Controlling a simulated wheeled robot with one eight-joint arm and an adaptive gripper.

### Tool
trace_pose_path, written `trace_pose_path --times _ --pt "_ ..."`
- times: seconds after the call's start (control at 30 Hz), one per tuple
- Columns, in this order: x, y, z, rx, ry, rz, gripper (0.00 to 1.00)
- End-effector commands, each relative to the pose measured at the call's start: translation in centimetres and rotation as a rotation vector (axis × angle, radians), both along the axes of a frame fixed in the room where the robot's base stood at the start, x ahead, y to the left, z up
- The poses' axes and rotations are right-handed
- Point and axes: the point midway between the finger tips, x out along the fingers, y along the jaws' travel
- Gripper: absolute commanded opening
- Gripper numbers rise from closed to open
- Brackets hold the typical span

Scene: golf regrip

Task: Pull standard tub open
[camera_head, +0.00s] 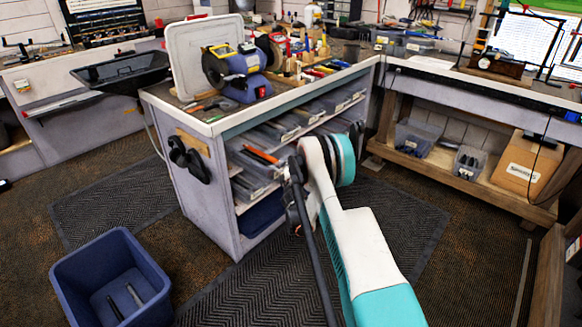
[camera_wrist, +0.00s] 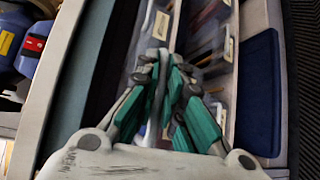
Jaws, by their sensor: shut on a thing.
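Clear plastic tubs stand in rows on the shelves of the grey workbench (camera_head: 205,165). In the wrist view, an upper-row tub (camera_wrist: 163,24) with a yellow label lies at my fingertips. My gripper (camera_wrist: 165,72) has its teal and grey fingers closed together around a thin grey edge, which looks like this tub's rim. The fingers cover much of the tub's front, so its exact position is hard to tell. In the head view, my white and teal wrist blocks the fingertips. Nearby upper-row tubs (camera_head: 325,106) show beside my arm.
A lower tub (camera_wrist: 228,42) and a blue bin (camera_wrist: 258,95) sit on the shelves below. A bench grinder (camera_head: 236,74) and tools stand on the benchtop. A blue waste bin (camera_head: 110,278) stands on the floor at left. The dark mat (camera_head: 400,215) at right is clear.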

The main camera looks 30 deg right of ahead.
Motion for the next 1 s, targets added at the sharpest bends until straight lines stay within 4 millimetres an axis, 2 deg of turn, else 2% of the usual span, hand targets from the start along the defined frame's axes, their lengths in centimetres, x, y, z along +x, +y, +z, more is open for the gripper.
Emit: trace_pose_path --times 0.17,0.2,0.23,0.63,1.0 --pt "0.0 0.1 -0.1 0.0 0.0 0.001 0.0" --pt "0.0 0.1 -0.1 0.0 0.0 0.001 0.11" --pt "0.0 0.1 -0.1 0.0 0.0 0.001 0.17" --pt "-0.3 0.2 0.0 0.0 0.0 0.001 0.17" --pt "-5.1 2.6 0.8 0.0 0.0 0.002 0.17"
